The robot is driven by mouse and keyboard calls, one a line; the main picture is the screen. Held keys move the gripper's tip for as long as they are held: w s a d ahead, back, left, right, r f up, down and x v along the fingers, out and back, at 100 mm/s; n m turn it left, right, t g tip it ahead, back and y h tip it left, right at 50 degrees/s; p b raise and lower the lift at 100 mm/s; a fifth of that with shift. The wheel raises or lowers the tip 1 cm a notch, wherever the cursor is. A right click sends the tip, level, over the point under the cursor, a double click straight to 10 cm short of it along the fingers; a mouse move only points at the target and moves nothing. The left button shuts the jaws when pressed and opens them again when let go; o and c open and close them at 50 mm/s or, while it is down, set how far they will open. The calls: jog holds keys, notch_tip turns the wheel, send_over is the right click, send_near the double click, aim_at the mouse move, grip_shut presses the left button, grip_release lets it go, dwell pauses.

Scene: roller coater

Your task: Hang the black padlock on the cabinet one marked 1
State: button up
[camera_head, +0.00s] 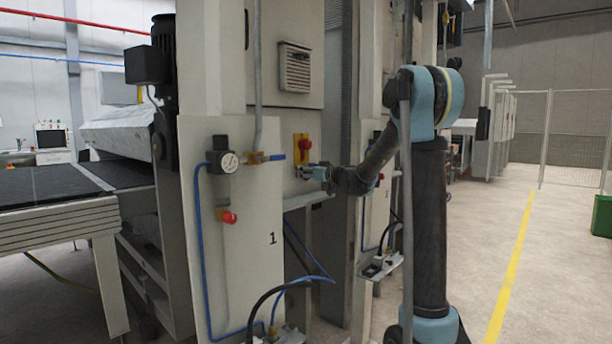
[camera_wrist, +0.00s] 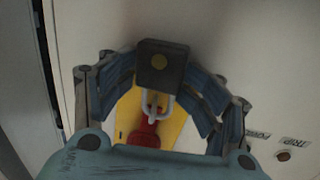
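The black padlock (camera_wrist: 164,67) is between my gripper's fingertips in the wrist view, with a brass-coloured dot on its body. Its metal shackle (camera_wrist: 156,104) points to the bottom of that view and overlaps a red switch handle (camera_wrist: 145,138) on a yellow plate (camera_wrist: 176,125). I cannot tell whether the shackle is through the handle. In the head view, my gripper (camera_head: 303,170) is just below the red switch (camera_head: 305,145) on the cabinet marked 1 (camera_head: 250,205). The padlock is too small to make out there.
A vertical grey pipe (camera_head: 258,75) runs above the valve. Blue hoses (camera_head: 198,250) hang below. A second cabinet panel (camera_head: 376,210) stands to the right, behind my arm.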

jog(key=v, duration=1.1)
jog(key=s+d+f+m+g+h, duration=0.15)
jog(key=s+f, duration=0.25)
jog(key=s, duration=0.4)
jog(key=s+d+f+g+h, duration=0.1)
jog(key=s+f+g, duration=0.1)
jog(key=s+f, duration=0.4)
jog(key=s+d+f+m+g+h, duration=0.1)
jog(key=s+d+f+g+h, duration=0.15)
jog(key=s, duration=0.65)
jog(key=s+d+f+m+g+h, duration=0.2)
jog(key=s+d+f+m+h, duration=0.1)
jog(key=s+d+f, duration=0.5)
jog(key=s+d+f+m+g+h, duration=0.2)
jog(key=s+d+f+h, duration=0.3)
jog(key=s, duration=1)
jog(key=d+f+m, duration=0.1)
jog(key=d+f, duration=0.2)
jog(key=f, duration=0.2)
jog(key=shift+s+d+m, duration=0.2)
jog(key=shift+m, duration=0.15)
jog(key=shift+w+f, duration=0.15)
jog(key=shift+w, duration=0.3)
